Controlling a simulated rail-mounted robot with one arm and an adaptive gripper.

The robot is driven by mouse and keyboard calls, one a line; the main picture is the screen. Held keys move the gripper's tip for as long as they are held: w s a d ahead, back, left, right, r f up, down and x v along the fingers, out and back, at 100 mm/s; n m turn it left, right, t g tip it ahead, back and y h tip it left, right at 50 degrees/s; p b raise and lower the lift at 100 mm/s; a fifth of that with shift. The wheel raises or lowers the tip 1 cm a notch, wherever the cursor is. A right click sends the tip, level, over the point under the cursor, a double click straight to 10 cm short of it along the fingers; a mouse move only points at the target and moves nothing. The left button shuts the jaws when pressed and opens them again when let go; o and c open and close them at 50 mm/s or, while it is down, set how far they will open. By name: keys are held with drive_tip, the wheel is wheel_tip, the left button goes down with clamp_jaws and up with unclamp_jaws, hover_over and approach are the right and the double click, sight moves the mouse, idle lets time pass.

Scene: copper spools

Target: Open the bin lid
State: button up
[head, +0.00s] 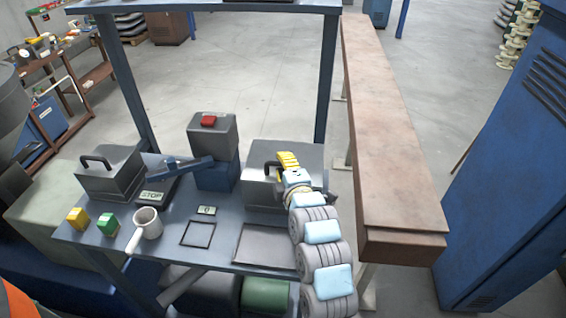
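A grey bin (258,183) with a dark handle on its lid stands at the right end of the blue work table. Its lid looks closed. My gripper (284,163), with yellow fingers, is over the right part of this lid, close to the handle (268,170). The wrist and fingers hide part of the bin, so I cannot tell whether the fingers touch the handle or are shut on it. A second grey bin (108,180) with a black handle (95,160) stands at the table's left end, its lid closed and my gripper far from it.
A long brown beam (393,130) runs close along the right.

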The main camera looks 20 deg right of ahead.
drive_tip(key=shift+w, duration=0.1)
clamp_jaws()
drive_tip(key=shift+r, duration=0.15)
idle(0.3)
